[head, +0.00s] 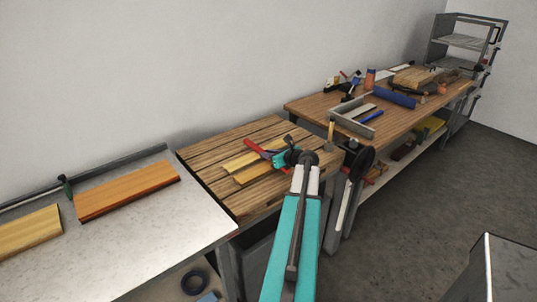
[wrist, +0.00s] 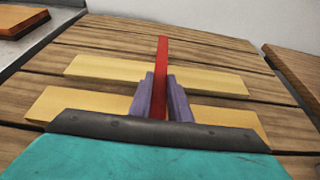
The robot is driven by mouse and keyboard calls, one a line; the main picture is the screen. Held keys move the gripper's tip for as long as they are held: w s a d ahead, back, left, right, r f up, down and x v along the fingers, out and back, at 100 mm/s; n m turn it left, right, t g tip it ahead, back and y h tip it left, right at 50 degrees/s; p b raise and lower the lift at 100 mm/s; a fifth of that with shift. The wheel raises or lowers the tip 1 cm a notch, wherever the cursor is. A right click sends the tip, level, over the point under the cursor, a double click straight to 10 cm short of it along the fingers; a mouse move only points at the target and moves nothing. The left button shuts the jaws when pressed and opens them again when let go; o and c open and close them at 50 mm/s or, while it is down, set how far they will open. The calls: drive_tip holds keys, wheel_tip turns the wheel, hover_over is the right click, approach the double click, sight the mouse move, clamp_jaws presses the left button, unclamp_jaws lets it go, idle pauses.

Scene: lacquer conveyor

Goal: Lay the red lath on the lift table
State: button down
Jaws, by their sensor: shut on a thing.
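The red lath (head: 254,148) is held in my gripper (head: 283,158) over the slatted wooden top, which I take to be the lift table (head: 210,163). In the wrist view the red lath (wrist: 162,58) stands between the two purple fingers of my gripper (wrist: 160,80), which are shut on it. It points away from me, crossing over two pale yellow laths (wrist: 100,69) that lie on the slats. I cannot tell whether the red lath touches them. My gripper hides its near end.
A pale grey surface (head: 130,240) at left carries an orange board (head: 127,189) and a yellow board (head: 30,232). A workbench (head: 310,104) with tools, a tray and a blue roll stands behind at right. A grey box (head: 510,262) is at lower right. Floor between is clear.

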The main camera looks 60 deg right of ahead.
drive_tip(key=shift+f, duration=0.45)
drive_tip(key=c, duration=1.7)
unclamp_jaws()
drive_tip(key=shift+o, duration=0.2)
drive_tip(key=shift+r, duration=0.1)
drive_tip(key=shift+r, duration=0.45)
drive_tip(key=b+v, duration=0.2)
drive_tip(key=v, duration=1)
